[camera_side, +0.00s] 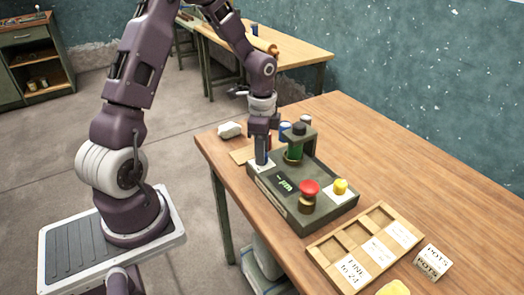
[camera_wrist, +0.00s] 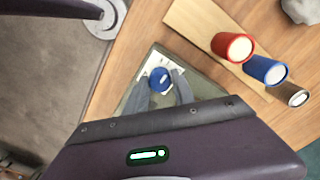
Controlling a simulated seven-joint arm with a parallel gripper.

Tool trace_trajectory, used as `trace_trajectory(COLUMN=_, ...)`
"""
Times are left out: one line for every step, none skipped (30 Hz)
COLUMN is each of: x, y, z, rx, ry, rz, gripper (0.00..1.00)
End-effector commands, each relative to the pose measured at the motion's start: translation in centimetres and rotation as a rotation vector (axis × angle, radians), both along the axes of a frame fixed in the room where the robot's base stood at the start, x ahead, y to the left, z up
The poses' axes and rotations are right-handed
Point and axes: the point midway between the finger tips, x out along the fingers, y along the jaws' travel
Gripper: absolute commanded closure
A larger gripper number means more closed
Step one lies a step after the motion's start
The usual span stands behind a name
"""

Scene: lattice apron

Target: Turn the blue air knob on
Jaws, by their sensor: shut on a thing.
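The blue air knob (camera_wrist: 160,79) is a round cap on a white label plate at one corner of the dark grey-green control box (camera_side: 328,215). My gripper (camera_wrist: 160,84) points down over it, with one finger on each side of the knob, shut on it. In the side view my gripper (camera_side: 261,158) stands at the box's left back corner, and its fingers hide the knob. Part of the white label shows below the fingers. Which way the knob is turned cannot be told. The box has a small display (camera_side: 284,186) with lit green characters.
The box also carries a red push button (camera_side: 309,187), a yellow knob (camera_side: 340,186) and a green cylinder (camera_side: 295,152) under a dark bracket, close to my gripper. A wooden tray (camera_side: 333,269) lies in front.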

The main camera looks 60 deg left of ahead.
Motion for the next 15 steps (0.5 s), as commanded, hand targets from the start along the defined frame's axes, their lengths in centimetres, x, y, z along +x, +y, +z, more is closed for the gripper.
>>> trace_trajectory(x=0.10, y=-0.04, z=0.05, rx=0.000, ry=-0.003, rz=0.005, gripper=1.00)
trace_trajectory(x=0.11, y=-0.05, z=0.05, rx=0.000, ry=-0.003, rz=0.007, gripper=1.00)
trace_trajectory(x=0.11, y=-0.05, z=0.05, rx=-0.001, ry=-0.004, rz=0.008, gripper=1.00)
trace_trajectory(x=0.11, y=-0.05, z=0.05, rx=-0.001, ry=-0.004, rz=0.009, gripper=1.00)
trace_trajectory(x=0.11, y=-0.05, z=0.05, rx=-0.001, ry=-0.004, rz=0.010, gripper=1.00)
trace_trajectory(x=0.11, y=-0.05, z=0.05, rx=-0.001, ry=-0.004, rz=0.010, gripper=1.00)
trace_trajectory(x=0.11, y=-0.05, z=0.05, rx=-0.001, ry=-0.004, rz=0.010, gripper=1.00)
trace_trajectory(x=0.11, y=-0.05, z=0.05, rx=-0.001, ry=-0.004, rz=0.010, gripper=1.00)
trace_trajectory(x=0.11, y=-0.05, z=0.05, rx=-0.001, ry=-0.004, rz=0.010, gripper=1.00)
trace_trajectory(x=0.11, y=-0.05, z=0.05, rx=-0.001, ry=-0.004, rz=0.010, gripper=1.00)
trace_trajectory(x=0.11, y=-0.05, z=0.05, rx=-0.001, ry=-0.004, rz=0.009, gripper=1.00)
trace_trajectory(x=0.11, y=-0.05, z=0.05, rx=-0.001, ry=-0.004, rz=0.009, gripper=1.00)
trace_trajectory(x=0.11, y=-0.05, z=0.05, rx=-0.001, ry=-0.004, rz=0.009, gripper=1.00)
trace_trajectory(x=0.11, y=-0.05, z=0.05, rx=-0.001, ry=-0.004, rz=0.009, gripper=0.66)
trace_trajectory(x=0.10, y=-0.04, z=0.05, rx=-0.001, ry=-0.004, rz=0.009, gripper=0.58)
